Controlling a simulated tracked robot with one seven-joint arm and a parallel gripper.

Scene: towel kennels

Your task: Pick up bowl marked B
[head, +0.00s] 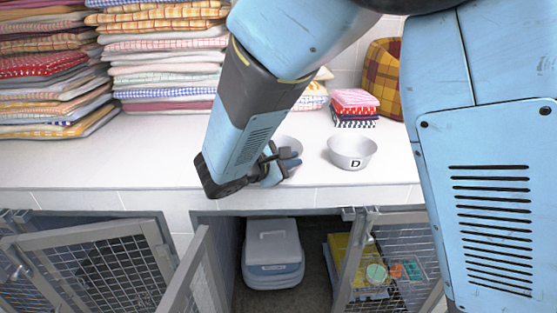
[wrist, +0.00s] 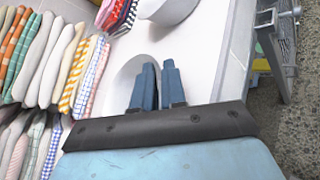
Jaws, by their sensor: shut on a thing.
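A pale bowl (head: 287,143) stands on the white counter, mostly hidden behind my gripper (head: 290,161) in the head view. Its letter is hidden, so I cannot read whether it is B. In the wrist view this bowl (wrist: 123,82) lies under the fingers of my gripper (wrist: 158,68), which are close together at its rim. My gripper is shut on this bowl's wall.
Tall stacks of folded towels (head: 160,55) fill the counter's left and back. Below the front edge, open mesh kennel doors (head: 100,265) stick out; a grey-blue carrier (head: 272,255) sits inside.

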